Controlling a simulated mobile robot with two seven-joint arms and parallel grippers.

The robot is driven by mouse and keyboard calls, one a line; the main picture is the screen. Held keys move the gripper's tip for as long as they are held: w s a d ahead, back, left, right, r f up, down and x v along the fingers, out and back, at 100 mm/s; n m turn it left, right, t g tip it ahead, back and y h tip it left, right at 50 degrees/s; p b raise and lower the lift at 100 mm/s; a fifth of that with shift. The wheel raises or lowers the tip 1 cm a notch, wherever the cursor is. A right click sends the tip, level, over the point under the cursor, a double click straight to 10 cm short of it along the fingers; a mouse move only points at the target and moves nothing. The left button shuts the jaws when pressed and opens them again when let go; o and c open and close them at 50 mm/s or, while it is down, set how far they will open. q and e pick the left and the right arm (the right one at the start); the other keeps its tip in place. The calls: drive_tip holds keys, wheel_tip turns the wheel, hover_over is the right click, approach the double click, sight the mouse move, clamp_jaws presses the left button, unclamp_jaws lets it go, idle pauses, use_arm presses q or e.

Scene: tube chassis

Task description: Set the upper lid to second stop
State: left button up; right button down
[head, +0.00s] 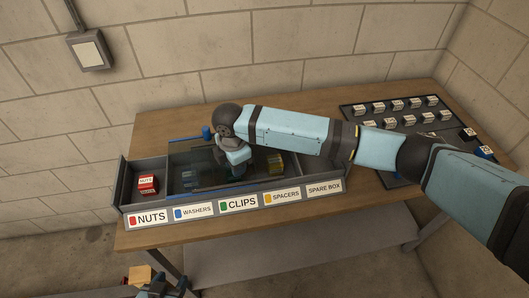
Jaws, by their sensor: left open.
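A long dark tray (125,183) with labelled compartments stands on the wooden table. A clear, bluish lid (205,180) with blue edges lies across its middle-left compartments; I cannot tell the upper lid from any lower one. A blue knob (207,132) stands at the tray's back edge. My right arm reaches in from the right, with its right gripper (238,172) pointing down over the lid near the clips compartment. Its fingertips are mostly hidden, and I cannot tell whether they touch the lid. My left gripper (162,287) is open at the bottom edge, below the table front.
Red-and-white boxes (148,184) sit in the uncovered nuts compartment, and yellow pieces (275,164) in the spacers one. A dark panel (352,112) with several labelled blocks lies at the back right. A wooden block (139,274) is beside my left gripper.

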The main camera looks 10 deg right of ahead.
sight(210, 175)
drive_tip(key=a, duration=0.5)
drive_tip(key=shift+s+a, duration=0.15)
drive_tip(key=shift+a, duration=1)
drive_tip(key=c, duration=0.9)
unclamp_jaws()
wheel_tip(210, 175, up, 14)
drive_tip(key=shift+f+b, duration=0.1)
drive_tip(key=shift+b, duration=0.4)
